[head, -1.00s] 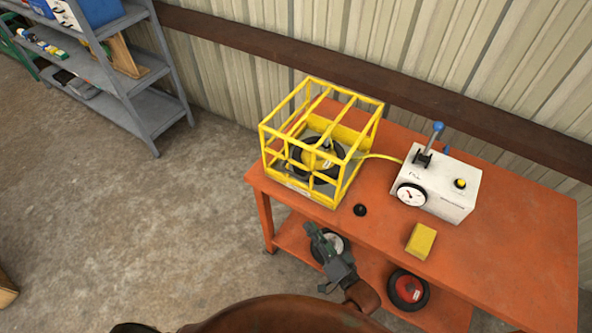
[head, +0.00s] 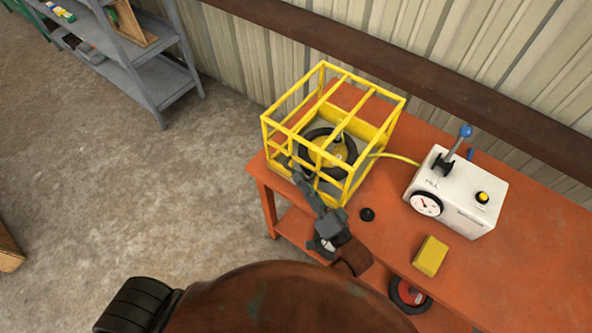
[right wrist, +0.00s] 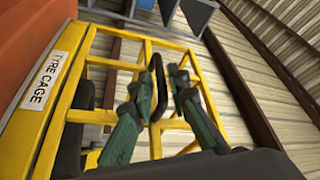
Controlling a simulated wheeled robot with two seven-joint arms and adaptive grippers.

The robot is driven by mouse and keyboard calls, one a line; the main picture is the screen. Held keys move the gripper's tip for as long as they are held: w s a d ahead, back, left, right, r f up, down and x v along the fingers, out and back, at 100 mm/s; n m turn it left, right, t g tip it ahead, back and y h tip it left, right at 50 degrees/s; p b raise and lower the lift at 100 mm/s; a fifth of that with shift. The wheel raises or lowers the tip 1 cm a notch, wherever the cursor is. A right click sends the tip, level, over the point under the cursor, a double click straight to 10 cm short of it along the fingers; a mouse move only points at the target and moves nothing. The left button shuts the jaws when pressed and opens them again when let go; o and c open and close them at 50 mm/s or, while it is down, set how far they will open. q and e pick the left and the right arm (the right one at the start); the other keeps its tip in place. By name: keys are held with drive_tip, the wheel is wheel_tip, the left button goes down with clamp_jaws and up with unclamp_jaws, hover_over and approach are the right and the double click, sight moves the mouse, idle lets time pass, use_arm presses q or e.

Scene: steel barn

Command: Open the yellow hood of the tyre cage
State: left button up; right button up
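The tyre cage (head: 385,117) is a yellow bar frame on the orange bench, with a black tyre (head: 318,150) inside. Its barred yellow hood (head: 322,72) looks closed. In the right wrist view the cage's label (right wrist: 45,82) reads "TYRE CAGE", and a black upright handle (right wrist: 157,85) stands at the yellow bars. My right gripper (head: 284,163) is at the cage's front left side. In the right wrist view its two fingers (right wrist: 160,88) are apart, one on each side of the handle; whether either touches it is unclear. My left gripper is not in view.
On the orange bench (head: 540,255), right of the cage, are a white gauge box (head: 465,195) with a blue-knobbed lever, a yellow block (head: 430,255) and a small black knob (head: 367,214). A yellow hose (head: 395,157) joins cage and box. A grey shelf (head: 160,85) stands at the left.

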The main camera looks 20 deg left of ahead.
drive_tip(key=shift+w+a+r, duration=0.15)
drive_tip(key=shift+w+a, duration=0.3)
drive_tip(key=shift+a, duration=0.1)
drive_tip(key=shift+w+a+r, duration=0.1)
drive_tip(key=shift+w+a, duration=0.1)
drive_tip(key=shift+a, duration=0.15)
drive_tip(key=shift+w+a+r, duration=0.1)
drive_tip(key=shift+w+a, duration=0.05)
drive_tip(key=shift+a, duration=0.15)
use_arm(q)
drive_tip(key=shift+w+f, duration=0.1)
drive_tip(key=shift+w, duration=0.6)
use_arm(e)
clamp_jaws()
